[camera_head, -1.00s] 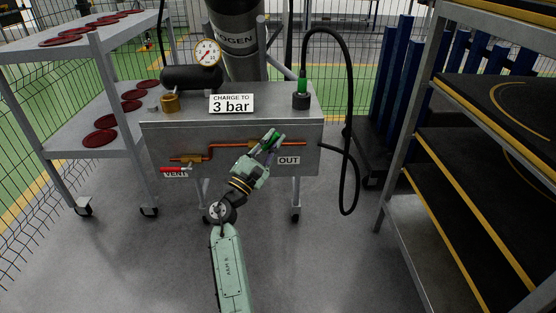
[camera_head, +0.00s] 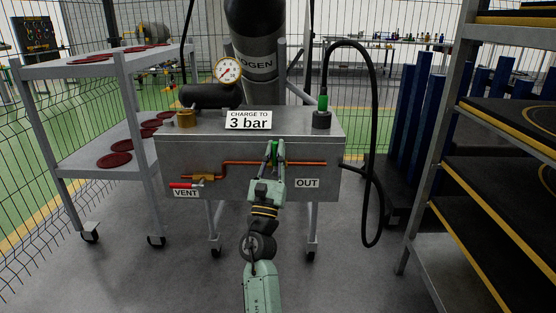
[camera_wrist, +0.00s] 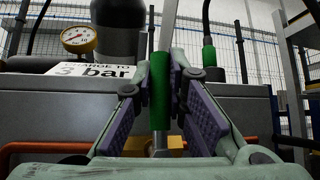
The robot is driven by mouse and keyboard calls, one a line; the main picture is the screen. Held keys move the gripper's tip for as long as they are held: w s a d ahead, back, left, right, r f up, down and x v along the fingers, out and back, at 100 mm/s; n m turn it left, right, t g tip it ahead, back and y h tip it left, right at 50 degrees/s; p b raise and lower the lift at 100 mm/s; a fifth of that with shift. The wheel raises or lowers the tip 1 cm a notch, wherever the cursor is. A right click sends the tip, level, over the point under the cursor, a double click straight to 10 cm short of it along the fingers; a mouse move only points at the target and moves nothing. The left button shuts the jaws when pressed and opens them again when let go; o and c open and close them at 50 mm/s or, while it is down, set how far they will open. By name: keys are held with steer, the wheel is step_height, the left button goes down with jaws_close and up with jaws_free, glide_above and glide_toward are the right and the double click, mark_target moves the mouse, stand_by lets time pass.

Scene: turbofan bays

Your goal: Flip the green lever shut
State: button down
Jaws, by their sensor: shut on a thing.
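The green lever (camera_head: 274,150) stands roughly upright on the front panel of the grey charging cart (camera_head: 205,153), across the copper pipe (camera_head: 245,162). In the wrist view the lever (camera_wrist: 161,95) rises between two purple-padded fingers, above a brass valve body (camera_wrist: 168,142). My gripper (camera_head: 275,153) reaches it from the front and is shut on it; the gripper also shows in the wrist view (camera_wrist: 160,84). In the head view my fingers hide part of the lever and its pivot.
The red VENT lever (camera_head: 184,186) lies level at the panel's left. A black hose (camera_head: 374,130) loops on the right. A shelf trolley (camera_head: 62,166) stands left and a rack (camera_head: 470,165) right. The cart top holds a gauge (camera_head: 228,71) and a "3 bar" sign (camera_head: 248,120).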

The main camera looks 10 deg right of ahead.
steer(key=shift+a+n+t+y, duration=0.1)
steer(key=shift+n+t+y, duration=0.2)
steer(key=shift+y, duration=0.1)
steer(key=c, duration=1.6)
jaws_free()
step_height(320, 180, up, 6)
steer(key=shift+f, duration=0.25)
steer(key=shift+r, duration=2.25)
